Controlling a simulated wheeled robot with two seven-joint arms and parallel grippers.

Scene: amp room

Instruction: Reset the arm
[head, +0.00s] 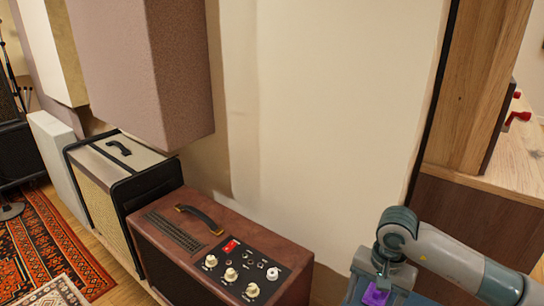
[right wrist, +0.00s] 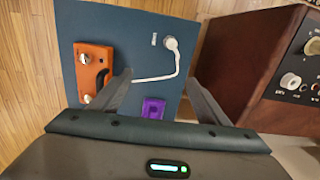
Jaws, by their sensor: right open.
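My right arm comes in from the right in the head view, bent at a grey-green joint. In the right wrist view my right gripper (right wrist: 158,77) is open, with its two fingers apart and nothing gripped between them. The fingers are over a dark blue board (right wrist: 115,25). A white cable with a white plug (right wrist: 171,44) and a purple block (right wrist: 153,107) lie on the board, seen between the fingers. The purple block also shows in the head view (head: 376,295), below the wrist. My left gripper is not in view.
A brown amp (head: 175,215) with a red switch and several knobs stands left of my right arm; it also shows in the right wrist view (right wrist: 235,75). An orange pedal (right wrist: 94,68) sits on the board. A cream amp (head: 125,165) stands farther left. A wooden cabinet (head: 480,90) is at right.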

